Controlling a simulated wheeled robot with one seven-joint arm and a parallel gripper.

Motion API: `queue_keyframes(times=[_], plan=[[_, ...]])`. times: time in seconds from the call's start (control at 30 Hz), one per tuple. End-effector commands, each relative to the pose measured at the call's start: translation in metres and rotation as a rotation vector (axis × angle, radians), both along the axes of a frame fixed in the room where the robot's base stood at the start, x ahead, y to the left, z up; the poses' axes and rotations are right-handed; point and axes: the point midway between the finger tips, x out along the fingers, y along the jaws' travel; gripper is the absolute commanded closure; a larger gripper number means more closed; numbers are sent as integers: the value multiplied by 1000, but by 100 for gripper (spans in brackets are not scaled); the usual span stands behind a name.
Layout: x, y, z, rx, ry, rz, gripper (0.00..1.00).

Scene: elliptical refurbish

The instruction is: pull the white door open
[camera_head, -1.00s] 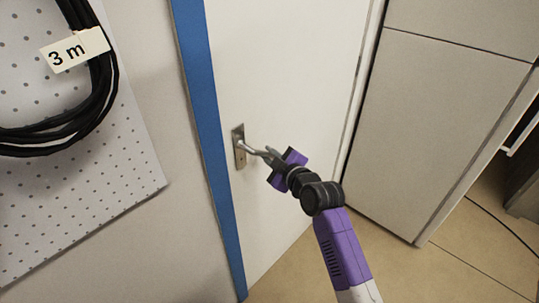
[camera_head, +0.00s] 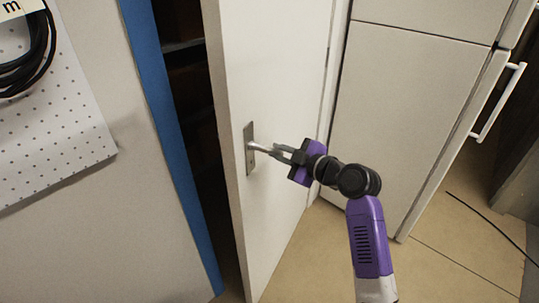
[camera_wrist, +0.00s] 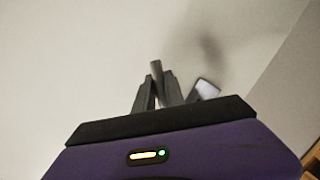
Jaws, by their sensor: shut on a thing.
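The white door (camera_head: 275,75) stands ajar in the head view, with a dark gap between its left edge and the blue frame (camera_head: 165,120). A metal lever handle (camera_head: 262,148) on a plate (camera_head: 249,150) sits near that edge. My gripper (camera_head: 284,152) is shut on the handle, reaching it from the right. In the wrist view, the two dark fingers (camera_wrist: 158,92) close around the grey handle end (camera_wrist: 156,68), with the pale door surface (camera_wrist: 90,50) behind. Part of the lever is hidden by the fingers.
A white fridge-like cabinet (camera_head: 410,110) with a white bar handle (camera_head: 499,103) stands close on the right. Dark shelves (camera_head: 185,80) show through the gap. A perforated white board (camera_head: 55,135) with a black cable (camera_head: 30,55) is at left. The tan floor (camera_head: 330,255) is clear before the door.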

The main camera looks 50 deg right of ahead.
Motion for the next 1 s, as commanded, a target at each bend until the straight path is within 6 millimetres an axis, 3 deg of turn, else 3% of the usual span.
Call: queue_keyframes(times=[0.03,0.2,0.4,0.8,0.83,0.9,0.93,1.0], plan=[[-14,-11,-3,-2,2,-17,100],[-53,-31,-4,-3,2,-21,100],[-89,-49,-2,-4,1,-16,100],[-96,-47,-1,-4,2,1,100],[-96,-47,-1,-4,2,2,83],[-96,-47,0,-3,2,2,70],[-96,-47,0,-4,1,2,64],[-96,-48,0,-4,1,0,64]])
